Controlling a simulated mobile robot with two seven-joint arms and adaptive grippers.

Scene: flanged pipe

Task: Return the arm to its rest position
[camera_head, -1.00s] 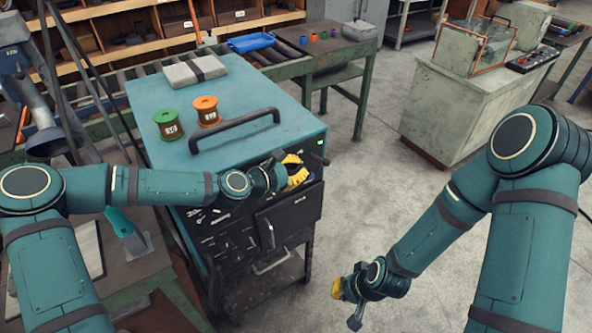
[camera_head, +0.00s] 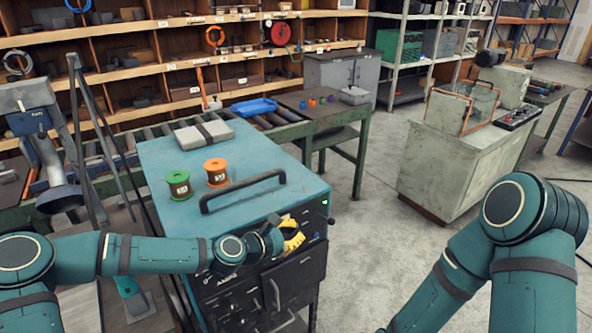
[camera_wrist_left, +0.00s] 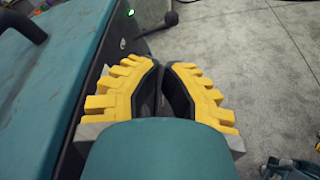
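My left arm reaches in from the left across the front of the teal-topped cabinet. Its yellow-fingered gripper (camera_head: 292,236) is in front of the black front panel near the right corner. In the left wrist view the two fingers of this gripper (camera_wrist_left: 162,68) meet closely at the tips, with nothing seen between them. My right arm (camera_head: 450,275) comes in at the lower right. Its gripper is out of the head view. Teal and dark parts with a bit of yellow at the lower right edge of the left wrist view seem to be its end, cut off.
The cabinet (camera_head: 250,170) carries green (camera_head: 179,184) and orange (camera_head: 216,172) spools, a grey block (camera_head: 204,134) and a black handle (camera_head: 243,190). A roller conveyor and green table (camera_head: 325,115) stand behind. A grey bench (camera_head: 455,170) is at right. The floor between is clear.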

